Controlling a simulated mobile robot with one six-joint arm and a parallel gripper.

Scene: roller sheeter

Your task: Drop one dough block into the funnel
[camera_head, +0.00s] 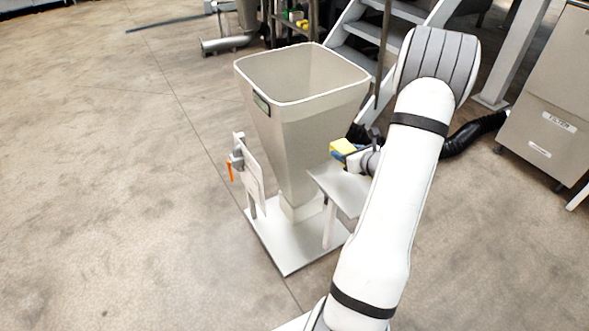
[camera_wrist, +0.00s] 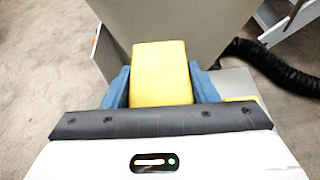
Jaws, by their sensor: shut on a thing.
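The funnel (camera_head: 297,135) is a large beige square hopper, open at the top and narrowing to a base plate. My gripper (camera_head: 346,155) is beside its right wall, below the rim and over a small side shelf (camera_head: 338,190). In the wrist view, the two blue fingers of my gripper (camera_wrist: 161,88) are shut on a yellow dough block (camera_wrist: 160,70). The held block also shows in the head view (camera_head: 342,146). A yellow sliver (camera_wrist: 241,99), probably another dough block, shows on the shelf at right. The inside bottom of the funnel is hidden.
A metal stair (camera_head: 372,32) stands behind the funnel. A black hose (camera_head: 475,132) runs to a beige cabinet (camera_head: 548,100) at right. A bracket with an orange handle (camera_head: 230,171) is at the funnel's left. The floor at left is clear.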

